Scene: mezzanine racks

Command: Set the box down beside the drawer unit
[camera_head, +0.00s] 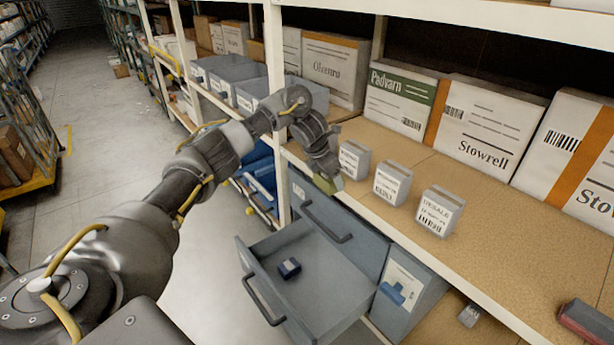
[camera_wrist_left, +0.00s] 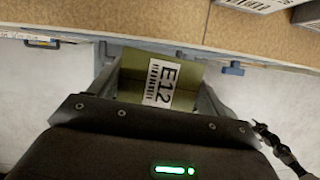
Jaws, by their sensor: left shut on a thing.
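My left gripper (camera_head: 328,172) is shut on a small olive-green box (camera_wrist_left: 135,84) with a white "E12" barcode label. The box (camera_head: 326,185) is mostly hidden by the gripper in the head view. It is held by the shelf's front edge, above the drawer unit (camera_head: 350,239). I cannot tell whether it touches the shelf. The grey drawer unit stands under the shelf, with one drawer (camera_head: 312,268) pulled out. My right gripper is not in view.
Three small labelled grey boxes, the nearest left one (camera_head: 354,160), stand along the wooden shelf (camera_head: 510,253). Large cartons (camera_head: 488,121) line its back. A white upright (camera_head: 276,90) rises just left of my gripper. A dark red object (camera_head: 588,322) lies at lower right.

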